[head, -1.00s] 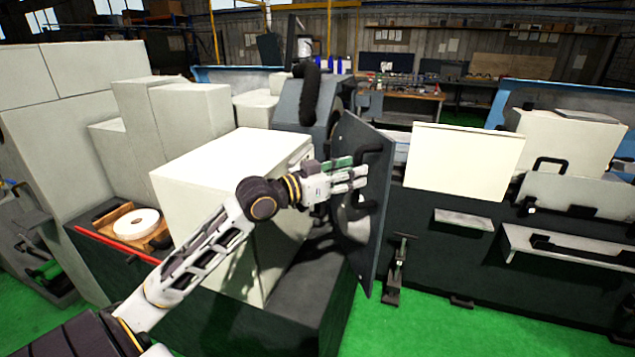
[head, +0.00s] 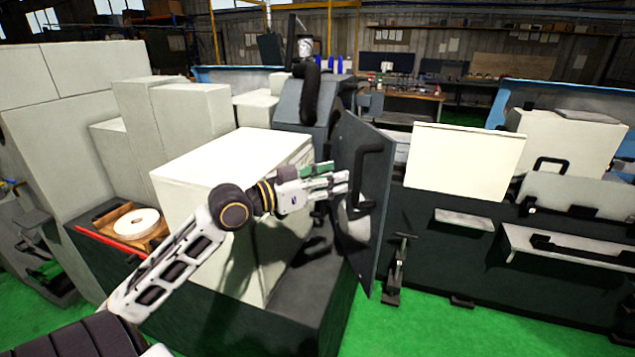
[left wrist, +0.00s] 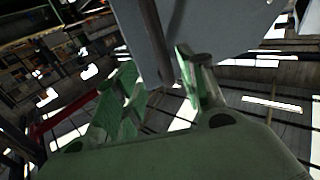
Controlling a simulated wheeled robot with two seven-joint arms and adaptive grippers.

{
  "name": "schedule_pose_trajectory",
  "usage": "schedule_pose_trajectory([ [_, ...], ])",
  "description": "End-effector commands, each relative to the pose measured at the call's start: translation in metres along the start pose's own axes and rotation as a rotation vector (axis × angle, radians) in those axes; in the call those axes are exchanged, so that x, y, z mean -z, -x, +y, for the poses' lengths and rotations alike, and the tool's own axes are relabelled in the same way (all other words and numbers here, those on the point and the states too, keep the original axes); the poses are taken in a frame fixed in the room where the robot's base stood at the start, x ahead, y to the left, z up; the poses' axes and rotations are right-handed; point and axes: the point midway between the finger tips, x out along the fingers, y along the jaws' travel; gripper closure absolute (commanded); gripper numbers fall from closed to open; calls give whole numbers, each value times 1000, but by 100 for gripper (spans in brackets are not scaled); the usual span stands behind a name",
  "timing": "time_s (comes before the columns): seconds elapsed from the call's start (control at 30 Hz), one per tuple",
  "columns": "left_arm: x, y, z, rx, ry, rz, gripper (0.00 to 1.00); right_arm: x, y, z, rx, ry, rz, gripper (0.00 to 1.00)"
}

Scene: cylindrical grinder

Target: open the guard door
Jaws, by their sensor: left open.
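The guard door (head: 371,240) is a dark grey upright panel near the middle of the head view, standing out at an angle from the grinder. It carries a black handle (head: 388,168) on the face towards my arm. My left gripper (head: 346,183) is open, with its fingers pointing right at the handle; they look just short of it and hold nothing. In the left wrist view, the green-padded fingers (left wrist: 163,92) are spread apart, with a grey panel (left wrist: 225,30) beyond them. A dark bar lies between them; I cannot tell whether it is the handle or the panel's edge. My right gripper is out of view.
A large pale box-shaped housing (head: 220,165) stands left of the door, behind my left arm. A cream panel (head: 465,160) and a shelf (head: 560,245) are on the machine's right.

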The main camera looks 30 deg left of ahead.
Motion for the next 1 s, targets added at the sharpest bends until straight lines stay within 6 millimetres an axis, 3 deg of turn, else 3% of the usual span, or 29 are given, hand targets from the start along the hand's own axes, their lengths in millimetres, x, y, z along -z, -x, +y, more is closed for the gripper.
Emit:
schedule_pose_trajectory([
  [0.5, -1, 29, 0, 0, 2, -2, 59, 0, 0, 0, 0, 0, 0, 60],
  [1.0, 0, 33, 1, -1, 0, -1, 59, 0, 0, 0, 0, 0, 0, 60],
])
